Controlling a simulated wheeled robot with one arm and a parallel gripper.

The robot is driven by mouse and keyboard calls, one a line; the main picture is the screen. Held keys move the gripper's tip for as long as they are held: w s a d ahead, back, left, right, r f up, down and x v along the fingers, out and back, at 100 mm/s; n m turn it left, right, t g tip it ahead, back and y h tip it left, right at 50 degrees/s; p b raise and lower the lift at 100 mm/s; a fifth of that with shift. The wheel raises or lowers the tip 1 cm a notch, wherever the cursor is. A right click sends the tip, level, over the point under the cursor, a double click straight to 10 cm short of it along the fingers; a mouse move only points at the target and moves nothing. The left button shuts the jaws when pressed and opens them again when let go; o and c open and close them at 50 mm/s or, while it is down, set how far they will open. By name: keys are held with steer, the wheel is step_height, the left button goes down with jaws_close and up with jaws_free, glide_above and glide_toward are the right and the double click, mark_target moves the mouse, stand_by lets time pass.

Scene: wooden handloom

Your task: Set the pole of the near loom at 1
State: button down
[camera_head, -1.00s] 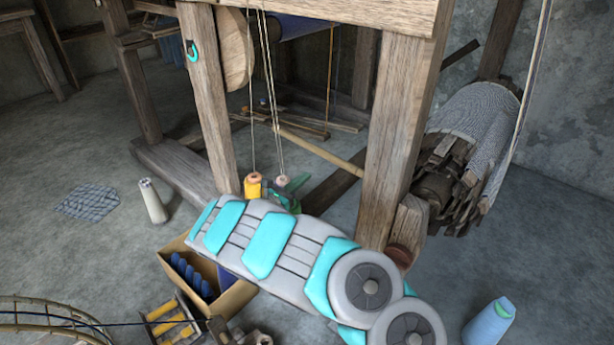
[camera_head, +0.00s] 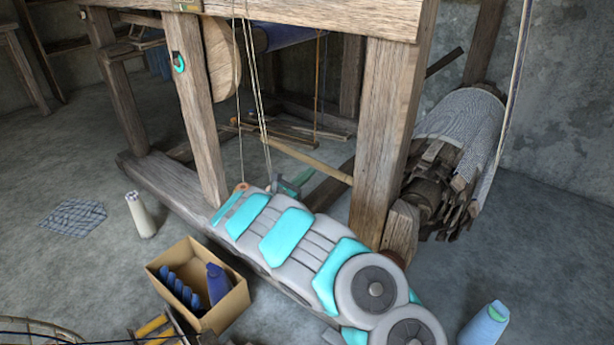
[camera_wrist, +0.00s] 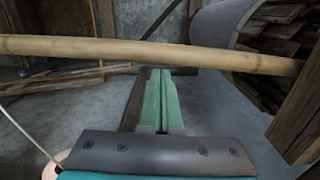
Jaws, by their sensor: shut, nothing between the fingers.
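The bamboo pole (camera_head: 310,161) of the near loom runs at a slant between the wooden posts, low behind the front frame. In the wrist view the pole (camera_wrist: 150,51) crosses nearly level over the whole width. My gripper (camera_wrist: 160,72) is shut and empty; its green fingertips appear just below the pole's lower edge. I cannot tell whether they touch it. In the head view my gripper (camera_head: 298,181) is partly hidden by my arm, at the lower left of the pole. No number marks are legible on the loom.
The loom's right front post (camera_head: 385,140) stands close right of my gripper; the left post (camera_head: 196,125) is farther left. Cords (camera_head: 256,100) hang near the gripper. A box of blue spools (camera_head: 240,300) and a blue cone (camera_head: 484,325) stand on the floor.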

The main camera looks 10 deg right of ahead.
mark_target(309, 159)
steer(key=r+m, duration=0.1)
steer(key=r, duration=0.1)
steer(key=r+m, duration=0.1)
steer(key=r, duration=0.2)
steer(key=shift+s+d+r, duration=0.15)
steer(key=shift+d+r, duration=0.05)
steer(key=shift+r, duration=0.25)
steer(key=shift+a, duration=0.1)
